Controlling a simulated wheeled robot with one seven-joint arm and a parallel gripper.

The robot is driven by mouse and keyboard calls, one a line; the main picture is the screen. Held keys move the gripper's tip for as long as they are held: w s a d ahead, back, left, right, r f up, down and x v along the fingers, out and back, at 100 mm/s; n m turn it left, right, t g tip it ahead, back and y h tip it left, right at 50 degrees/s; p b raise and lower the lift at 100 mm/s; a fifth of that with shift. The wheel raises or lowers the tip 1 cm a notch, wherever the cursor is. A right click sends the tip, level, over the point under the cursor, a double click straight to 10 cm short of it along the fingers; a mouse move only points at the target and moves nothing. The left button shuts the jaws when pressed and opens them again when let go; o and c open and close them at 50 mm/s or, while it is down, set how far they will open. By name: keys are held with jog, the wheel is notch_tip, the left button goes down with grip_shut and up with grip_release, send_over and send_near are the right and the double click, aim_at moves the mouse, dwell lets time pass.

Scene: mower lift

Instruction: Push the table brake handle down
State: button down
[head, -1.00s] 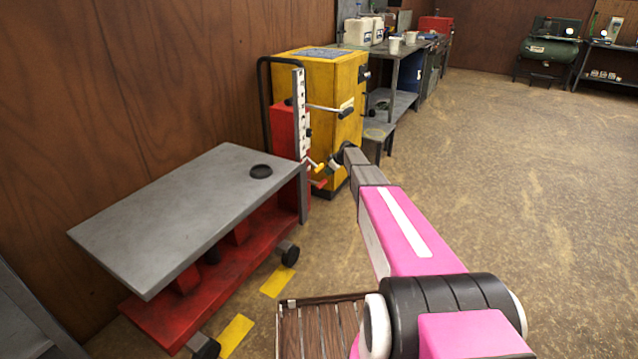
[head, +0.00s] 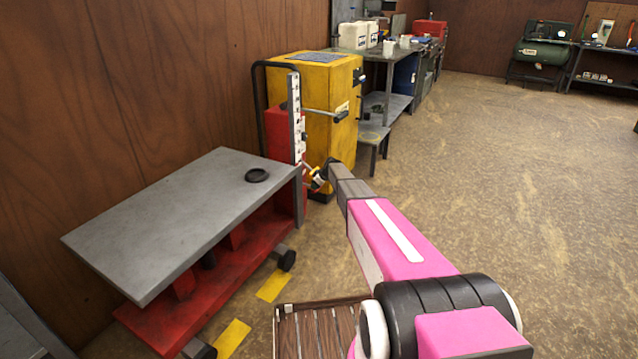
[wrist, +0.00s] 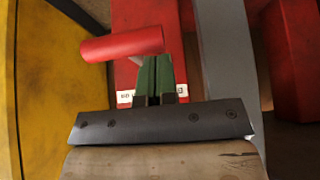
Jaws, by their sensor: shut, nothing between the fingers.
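The lift table (head: 150,225) stands at the left with a grey top and a red base. In the wrist view a red cylindrical handle grip (wrist: 115,45) lies across the upper left, with its right end just past the tips of my gripper (wrist: 155,62). The green fingers are shut and empty, and I cannot tell whether they touch the grip. A white label (wrist: 126,97) is partly covered behind the fingers.
A yellow cabinet (head: 345,95) stands right behind the table's end. A black push bar (head: 257,105) and a lever with a black end (head: 338,117) rise near it. The floor to the right is clear.

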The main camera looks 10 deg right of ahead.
aim_at(316, 191)
jog(key=shift+a+f, duration=0.1)
jog(key=shift+f, duration=0.15)
jog(key=f, duration=0.1)
jog(key=f+t+y, duration=0.1)
jog(key=f+y, duration=0.1)
jog(key=shift+s+d+f+t, duration=0.1)
jog(key=shift+d+t, duration=0.15)
jog(key=shift+t, duration=0.15)
jog(key=shift+a+f, duration=0.2)
jog(key=shift+f, duration=2)
